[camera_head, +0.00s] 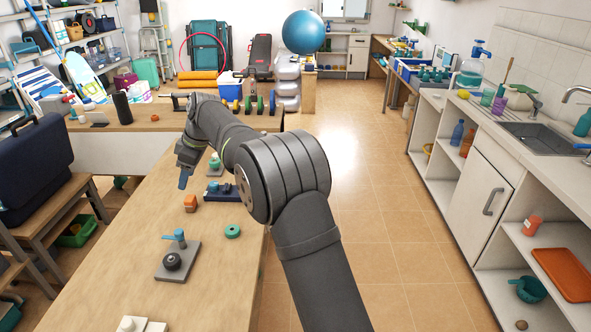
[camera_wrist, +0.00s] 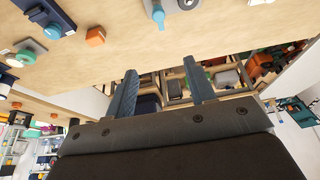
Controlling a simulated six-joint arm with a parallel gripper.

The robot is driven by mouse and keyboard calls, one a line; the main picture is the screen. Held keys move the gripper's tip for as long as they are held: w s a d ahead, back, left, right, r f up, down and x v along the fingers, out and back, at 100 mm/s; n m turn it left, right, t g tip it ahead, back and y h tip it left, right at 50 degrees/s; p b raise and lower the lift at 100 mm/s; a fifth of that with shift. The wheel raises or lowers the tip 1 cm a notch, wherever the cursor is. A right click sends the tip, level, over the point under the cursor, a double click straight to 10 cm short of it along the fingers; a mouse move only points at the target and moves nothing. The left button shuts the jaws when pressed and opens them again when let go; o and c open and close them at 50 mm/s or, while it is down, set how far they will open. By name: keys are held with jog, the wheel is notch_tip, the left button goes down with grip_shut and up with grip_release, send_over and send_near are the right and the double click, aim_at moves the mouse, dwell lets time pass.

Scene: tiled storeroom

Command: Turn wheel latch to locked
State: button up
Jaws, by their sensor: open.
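The teal handle also shows at the top of the wrist view (camera_wrist: 158,14). A dark blue plate (camera_head: 211,196) with small blue parts sits farther back. I cannot tell for certain which of these is the wheel latch, or its setting. My gripper (camera_head: 185,179) is above the table's left side, behind the grey plate and apart from both plates. In the wrist view its blue fingers (camera_wrist: 160,76) are spread with nothing between them.
A white fixture (camera_head: 140,325) is at the near edge. A back table (camera_head: 150,115) holds dumbbells and a black cylinder (camera_head: 122,108). Bare wood lies left of the grey plate.

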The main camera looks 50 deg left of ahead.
notch_tip(320, 180, down, 9)
jog(key=d+m+g+y, duration=0.1)
jog(key=d+m+g, duration=0.3)
jog(key=m, duration=1.1)
jog(key=m+g+y, duration=0.2)
jog(key=m+y, duration=0.4)
jog(key=m, duration=1.6)
send_near(178, 231)
jog(key=x, duration=1)
jog(key=shift+f, duration=0.4)
jog(key=shift+c, duration=0.4)
jog(key=c, duration=0.9)
jog(key=shift+n, duration=0.3)
